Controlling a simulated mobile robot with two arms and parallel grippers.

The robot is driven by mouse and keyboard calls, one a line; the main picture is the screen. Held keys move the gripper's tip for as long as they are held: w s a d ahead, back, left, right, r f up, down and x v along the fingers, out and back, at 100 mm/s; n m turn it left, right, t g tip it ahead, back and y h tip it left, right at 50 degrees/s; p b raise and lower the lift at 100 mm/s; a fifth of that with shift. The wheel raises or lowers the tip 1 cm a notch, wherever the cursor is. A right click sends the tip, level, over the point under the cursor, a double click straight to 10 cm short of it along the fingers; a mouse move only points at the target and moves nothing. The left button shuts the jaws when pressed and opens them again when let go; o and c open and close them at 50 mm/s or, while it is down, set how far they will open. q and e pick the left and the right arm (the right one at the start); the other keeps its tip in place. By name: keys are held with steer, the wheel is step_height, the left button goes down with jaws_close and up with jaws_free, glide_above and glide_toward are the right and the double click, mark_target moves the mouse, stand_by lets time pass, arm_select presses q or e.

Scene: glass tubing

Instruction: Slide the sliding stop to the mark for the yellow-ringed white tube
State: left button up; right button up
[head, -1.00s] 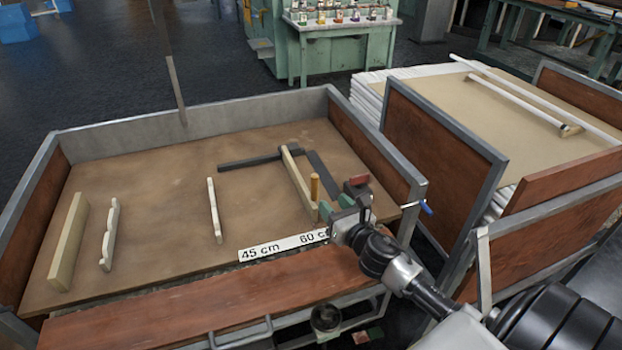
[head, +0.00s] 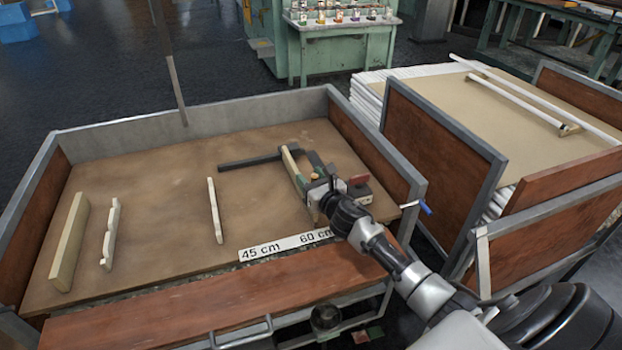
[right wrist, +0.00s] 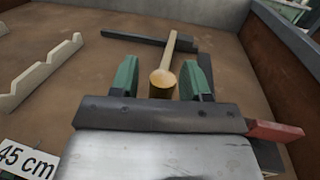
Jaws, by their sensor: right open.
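The sliding stop is a pale wooden bar (head: 291,164) with an upright round wooden peg (right wrist: 163,82), standing at the right of the brown board. My right gripper (head: 312,192) is low over its near end. In the right wrist view the green fingers (right wrist: 160,80) are open, one on each side of the peg, with small gaps. The white scale strip (head: 285,244) reads 45 cm and 60 cm along the board's front edge. White tubes (head: 515,97) lie on the right-hand cart; I cannot make out a yellow ring. My left gripper is not in view.
A dark bar (head: 250,161) lies behind the stop. Notched pale supports (head: 110,234) and (head: 215,210) and a plain pale block (head: 68,243) stand to the left. Grey-framed cart walls (head: 375,160) enclose the board. The board between the supports and stop is clear.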

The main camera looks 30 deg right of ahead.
jaws_close()
steer(key=w+a, duration=0.3)
steer(key=a, duration=1.1)
steer(key=shift+w+a, duration=0.25)
steer(key=shift+a, duration=0.1)
jaws_free()
steer(key=s, duration=1.1)
steer(key=shift+a, duration=0.15)
